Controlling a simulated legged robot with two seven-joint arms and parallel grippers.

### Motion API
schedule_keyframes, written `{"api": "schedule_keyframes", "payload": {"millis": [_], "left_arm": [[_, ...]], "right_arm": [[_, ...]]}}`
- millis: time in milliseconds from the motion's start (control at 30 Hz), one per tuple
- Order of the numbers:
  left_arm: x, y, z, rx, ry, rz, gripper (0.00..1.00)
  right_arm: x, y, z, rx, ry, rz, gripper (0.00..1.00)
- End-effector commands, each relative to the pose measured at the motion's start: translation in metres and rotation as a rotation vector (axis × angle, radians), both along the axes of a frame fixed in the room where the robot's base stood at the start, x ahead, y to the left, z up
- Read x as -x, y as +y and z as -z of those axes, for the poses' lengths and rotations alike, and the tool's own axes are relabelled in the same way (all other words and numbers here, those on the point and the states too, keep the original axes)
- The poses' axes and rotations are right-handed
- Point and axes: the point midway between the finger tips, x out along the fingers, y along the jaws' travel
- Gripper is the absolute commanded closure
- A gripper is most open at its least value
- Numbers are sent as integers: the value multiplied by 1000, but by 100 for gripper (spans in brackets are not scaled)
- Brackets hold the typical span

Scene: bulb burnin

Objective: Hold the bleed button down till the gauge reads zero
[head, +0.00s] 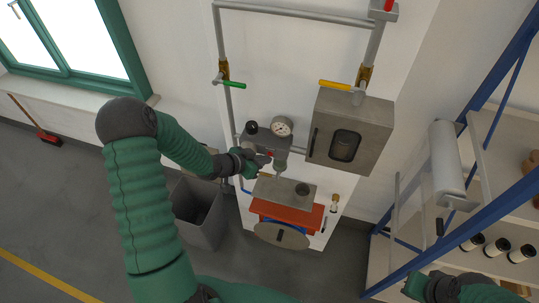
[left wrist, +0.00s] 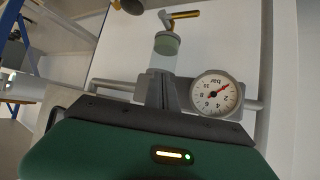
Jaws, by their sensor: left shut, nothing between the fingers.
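The pressure gauge (head: 282,126) is a round white dial on the wall pipework; in the left wrist view its dial (left wrist: 217,93) appears upside down. Its red needle points up-right, near the low end of the scale; the exact reading is too small to tell. My left gripper (head: 265,160) is shut and empty, just below and left of the gauge. A small red part (head: 268,153), perhaps the bleed button, shows at its tip. I cannot tell whether it is pressed. My right gripper (head: 412,286) is at the lower right, away from the panel, its fingers unclear.
A grey box with a dark window (head: 350,130) hangs right of the gauge. Pipes carry a green-handled valve (head: 234,85) and a yellow-handled valve (head: 335,84). A blue-framed shelf (head: 485,150) stands at the right.

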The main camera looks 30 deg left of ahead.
Motion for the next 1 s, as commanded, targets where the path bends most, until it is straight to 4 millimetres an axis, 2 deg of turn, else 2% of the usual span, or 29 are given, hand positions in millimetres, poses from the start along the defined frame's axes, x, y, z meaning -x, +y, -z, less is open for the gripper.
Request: {"api": "schedule_keyframes", "payload": {"millis": [233, 567, 1000], "left_arm": [[12, -7, -1, 0, 0, 0, 100], [14, -7, -1, 0, 0, 0, 100], [55, -17, -1, 0, 1, -1, 100]], "right_arm": [[0, 0, 1, 0, 0, 0, 100], [0, 0, 1, 0, 0, 0, 100], [0, 0, 2, 0, 0, 0, 100]]}}
